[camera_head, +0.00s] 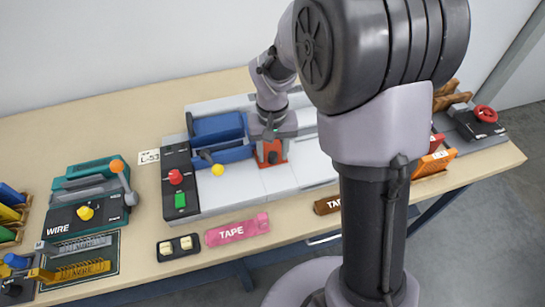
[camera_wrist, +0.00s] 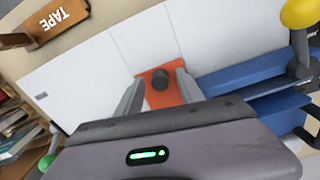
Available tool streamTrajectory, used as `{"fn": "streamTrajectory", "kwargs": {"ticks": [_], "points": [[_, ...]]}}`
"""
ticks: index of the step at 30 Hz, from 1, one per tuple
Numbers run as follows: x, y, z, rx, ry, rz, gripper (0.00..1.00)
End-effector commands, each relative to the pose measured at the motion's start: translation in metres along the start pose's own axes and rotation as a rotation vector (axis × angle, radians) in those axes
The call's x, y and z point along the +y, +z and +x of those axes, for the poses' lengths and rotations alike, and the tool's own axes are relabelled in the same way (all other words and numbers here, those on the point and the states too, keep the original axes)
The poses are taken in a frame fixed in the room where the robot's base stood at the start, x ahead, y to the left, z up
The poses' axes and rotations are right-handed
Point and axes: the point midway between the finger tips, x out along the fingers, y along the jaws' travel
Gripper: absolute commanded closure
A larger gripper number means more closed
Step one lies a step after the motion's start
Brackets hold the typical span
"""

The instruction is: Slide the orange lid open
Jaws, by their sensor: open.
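The orange lid (camera_head: 264,155) lies on the white-topped machine in the middle of the table, right of the blue block. It has a dark round knob (camera_wrist: 160,79) on top, seen in the wrist view. The lid's orange surface also shows in the wrist view (camera_wrist: 183,90). My gripper (camera_wrist: 157,88) is open over the lid, with one finger on each side of the knob. I cannot tell whether the fingers touch the knob. In the head view my arm hides part of the lid.
A blue block (camera_head: 218,128) and a yellow-knobbed lever (camera_head: 217,170) are left of the lid. A black panel (camera_head: 178,185) has red and green buttons. Pink tape (camera_head: 237,229) and brown tape (camera_wrist: 58,18) lie along the front edge. White panels (camera_head: 240,187) in front of the lid are clear.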

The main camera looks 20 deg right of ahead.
Motion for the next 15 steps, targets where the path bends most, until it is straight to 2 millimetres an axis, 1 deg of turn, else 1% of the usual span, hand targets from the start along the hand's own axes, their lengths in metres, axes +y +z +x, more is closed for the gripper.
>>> {"fn": "streamTrajectory", "kwargs": {"ticks": [2, 8, 9, 14, 15], "points": [[0.0000, 0.0000, 0.0039, 0.000, 0.000, 0.000, 0.55], [-0.0001, 0.0001, 0.0033, 0.000, 0.000, 0.000, 0.55], [0.0000, 0.0001, 0.0032, 0.000, 0.000, 0.001, 0.57], [0.0000, 0.0001, 0.0031, 0.000, 0.000, 0.001, 0.88], [0.0000, 0.0001, 0.0031, 0.000, 0.000, 0.000, 0.96]]}}
